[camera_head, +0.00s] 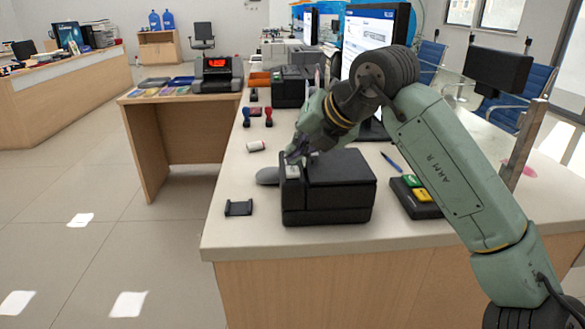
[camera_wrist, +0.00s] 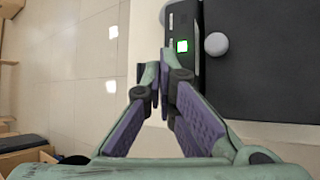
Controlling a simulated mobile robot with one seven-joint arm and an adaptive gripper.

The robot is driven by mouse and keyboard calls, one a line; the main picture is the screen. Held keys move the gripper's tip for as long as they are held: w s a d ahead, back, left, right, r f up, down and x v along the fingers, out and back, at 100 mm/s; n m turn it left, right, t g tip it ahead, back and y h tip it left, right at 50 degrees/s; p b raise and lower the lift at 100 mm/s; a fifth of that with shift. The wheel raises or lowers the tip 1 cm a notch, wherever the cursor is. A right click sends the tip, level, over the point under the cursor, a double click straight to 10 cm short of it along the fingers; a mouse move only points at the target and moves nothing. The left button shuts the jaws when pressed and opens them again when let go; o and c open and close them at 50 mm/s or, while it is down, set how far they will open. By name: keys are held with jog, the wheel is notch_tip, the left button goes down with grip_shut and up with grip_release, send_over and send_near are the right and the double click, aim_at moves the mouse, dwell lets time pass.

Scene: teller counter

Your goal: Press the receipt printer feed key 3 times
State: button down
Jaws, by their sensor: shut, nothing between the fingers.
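The black receipt printer (camera_head: 340,200) stands on the counter in the head view. It fills the upper right of the wrist view (camera_wrist: 265,60). On its front strip is a small white square with a lit green edge (camera_wrist: 182,46), and beside it a round grey button (camera_wrist: 216,44). I cannot tell for certain which one is the feed key. My gripper (camera_head: 291,157) is shut and empty at the printer's left end. In the wrist view its fingertips (camera_wrist: 165,62) lie just left of and below the green-edged square; I cannot tell whether they touch the printer.
A grey mouse-like object (camera_head: 267,176) lies left of the printer, and a small black holder (camera_head: 238,208) lies in front of it. A black pad with coloured keys (camera_head: 418,196) and a blue pen (camera_head: 390,161) are to the right. A monitor (camera_head: 368,45) stands behind.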

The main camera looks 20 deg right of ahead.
aim_at(296, 168)
jog(key=shift+r+p, duration=1.6)
jog(key=shift+r, duration=0.95)
jog(key=shift+w, duration=0.15)
